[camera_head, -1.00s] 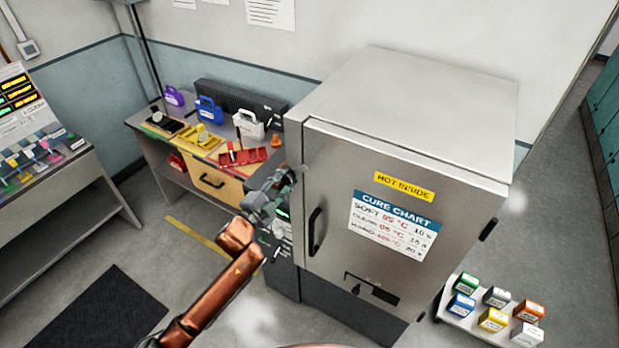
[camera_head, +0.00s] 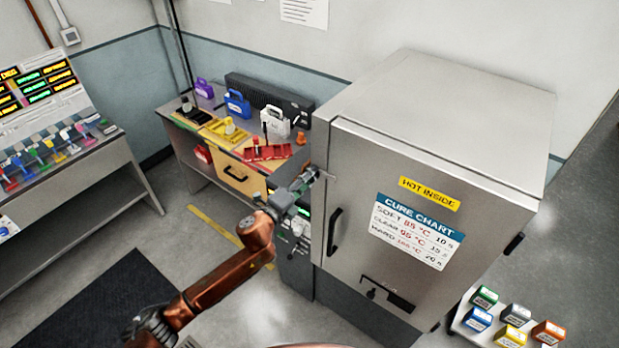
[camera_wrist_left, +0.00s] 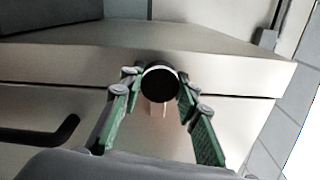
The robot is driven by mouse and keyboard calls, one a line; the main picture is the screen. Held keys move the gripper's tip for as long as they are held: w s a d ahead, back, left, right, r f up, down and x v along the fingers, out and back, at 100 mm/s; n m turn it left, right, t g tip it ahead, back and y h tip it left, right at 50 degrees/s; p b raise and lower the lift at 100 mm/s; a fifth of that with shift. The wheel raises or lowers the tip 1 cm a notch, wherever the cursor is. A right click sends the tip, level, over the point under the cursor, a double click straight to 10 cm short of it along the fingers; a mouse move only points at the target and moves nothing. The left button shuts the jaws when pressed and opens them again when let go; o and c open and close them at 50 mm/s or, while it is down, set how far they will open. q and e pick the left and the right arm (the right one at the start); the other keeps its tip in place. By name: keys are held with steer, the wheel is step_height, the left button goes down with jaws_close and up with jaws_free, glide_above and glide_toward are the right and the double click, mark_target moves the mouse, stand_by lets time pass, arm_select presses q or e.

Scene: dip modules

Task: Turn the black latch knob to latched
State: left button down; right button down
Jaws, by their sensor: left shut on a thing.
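The black latch knob (camera_wrist_left: 159,85) is round with a pale rim and sits between the two green-padded fingers of my left gripper (camera_wrist_left: 158,76) in the left wrist view. A small pale tab shows just below the knob. In the head view my left gripper (camera_head: 308,176) is at the upper left edge of the steel oven (camera_head: 440,120), above the door handle, and its fingers hide most of the knob there. The gripper is shut on the knob. I cannot read a latched or unlatched mark. My right gripper is not in view.
The oven's black door handle (camera_head: 334,230) is just below my left gripper. A workbench (camera_head: 232,178) with coloured cases and trays stands behind at left. A display stand (camera_head: 75,160) is farther left. A low cart (camera_head: 462,322) with coloured boxes is at lower right.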

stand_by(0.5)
arm_select(q)
steer(key=c, duration=1.5)
jaws_free()
steer(key=shift+o, duration=0.2)
steer(key=shift+s, duration=0.1)
steer(key=v, duration=1.2)
steer(key=shift+a, duration=0.1)
